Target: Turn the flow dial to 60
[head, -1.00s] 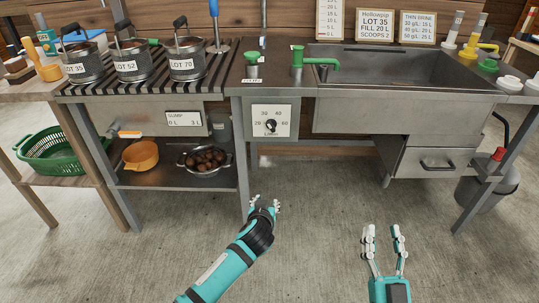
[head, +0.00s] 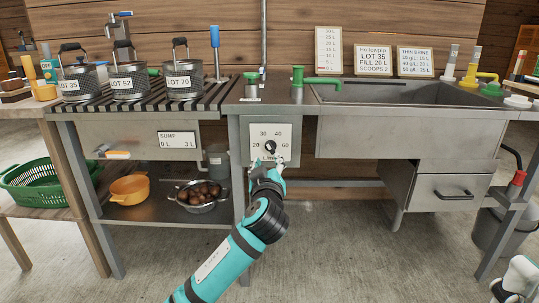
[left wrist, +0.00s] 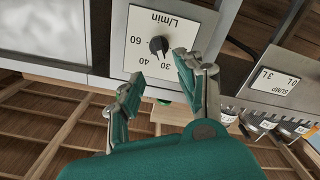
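The flow dial (head: 270,147) is a black knob on a pale square plate (head: 284,131) on the front of the steel bench. The plate reads 20, 30, 40, 60 and L/min. My left gripper (head: 268,165) is just below the dial in the head view, open and empty. In the left wrist view the plate looks upside down, and the open fingers (left wrist: 160,72) stand apart just short of the knob (left wrist: 158,45), not closed on it. The knob's exact pointing is too small to tell. Part of my right arm's end (head: 515,278) shows at the lower right.
A sink (head: 385,95) with a green tap (head: 298,78) lies right of the dial, above a drawer (head: 445,190). Labelled pots (head: 185,82) stand on the slatted rack at left. A lower shelf holds an orange bowl (head: 130,188) and a colander of chestnuts (head: 200,205).

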